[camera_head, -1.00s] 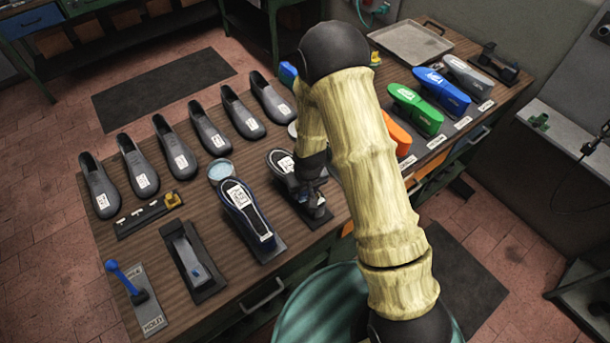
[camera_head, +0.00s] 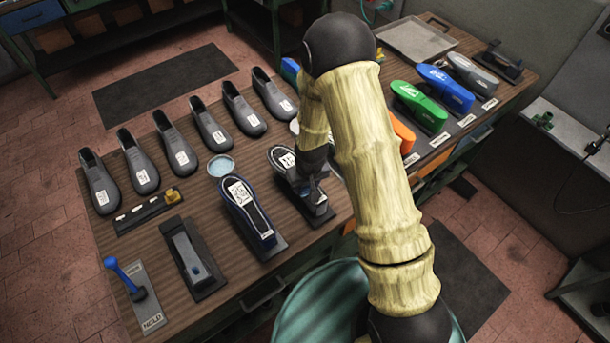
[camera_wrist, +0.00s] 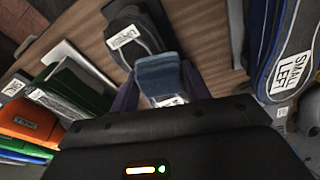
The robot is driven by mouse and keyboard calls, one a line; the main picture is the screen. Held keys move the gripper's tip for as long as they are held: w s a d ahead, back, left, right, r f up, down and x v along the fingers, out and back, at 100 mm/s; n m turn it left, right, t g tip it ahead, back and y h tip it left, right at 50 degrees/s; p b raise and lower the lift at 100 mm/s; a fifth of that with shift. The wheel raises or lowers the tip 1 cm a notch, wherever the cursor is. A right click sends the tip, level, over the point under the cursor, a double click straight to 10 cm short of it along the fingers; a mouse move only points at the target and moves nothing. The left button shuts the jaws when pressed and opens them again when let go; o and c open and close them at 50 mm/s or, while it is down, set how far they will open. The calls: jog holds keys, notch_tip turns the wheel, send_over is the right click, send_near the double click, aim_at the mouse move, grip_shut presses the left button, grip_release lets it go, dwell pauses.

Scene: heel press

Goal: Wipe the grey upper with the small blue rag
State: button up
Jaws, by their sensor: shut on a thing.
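My gripper (camera_wrist: 158,88) is shut on a small blue rag (camera_wrist: 160,72), which shows between the fingers in the wrist view. Just beyond it is a grey upper (camera_wrist: 148,38) with a white label; I cannot tell whether the rag touches it. In the head view my gripper (camera_head: 314,188) is low over the front end of a dark, labelled shoe form (camera_head: 281,176) on a stand, and hides part of it. The rag cannot be made out there. A blue-edged form marked SMALL LEFT (camera_wrist: 289,58) stands beside, also in the head view (camera_head: 243,206).
Several grey uppers (camera_head: 213,127) stand in a row at the back left. Orange, green (camera_head: 418,107), blue and grey pieces stand at the right. A small round dish (camera_head: 221,166), an empty stand (camera_head: 186,257) and a blue-handled lever (camera_head: 125,276) are to the left.

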jog(key=shift+s+a+r, duration=0.1)
jog(key=shift+a+r, duration=0.1)
notch_tip(320, 180, up, 5)
jog(key=p, duration=0.3)
jog(key=shift+w+r+p, duration=0.2)
jog(key=shift+r+p, duration=0.55)
jog(key=shift+r, duration=0.25)
jog(key=shift+s+r, duration=0.1)
jog(key=shift+r, duration=0.3)
jog(key=shift+s, duration=0.15)
jog(key=shift+d, duration=0.1)
